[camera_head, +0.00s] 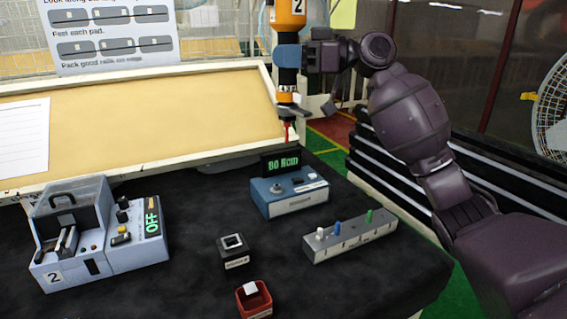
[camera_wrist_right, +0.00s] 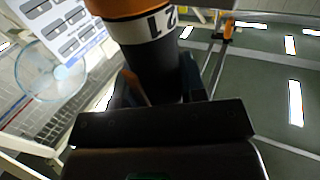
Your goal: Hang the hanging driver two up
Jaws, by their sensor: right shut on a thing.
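Driver two (camera_head: 289,30) is an orange and black tool with a white "2" label, upright at the top of the head view. Its lower end is orange with a thin red bit pointing down. My right gripper (camera_head: 289,57) is shut around its black body, reaching in from the right. In the right wrist view the driver's orange and black body (camera_wrist_right: 149,55) stands between the fingers (camera_wrist_right: 158,88). The driver's top is cut off, so what is above it is hidden. The left gripper is out of view.
Below the bit is a blue box (camera_head: 290,203) with a display reading "80 Ncm". On the dark table are a grey block with coloured pegs (camera_head: 349,240), a small black socket block (camera_head: 234,254), a red bin (camera_head: 254,301) and a machine marked 2 (camera_head: 75,240). A tan board (camera_head: 130,115) stands behind.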

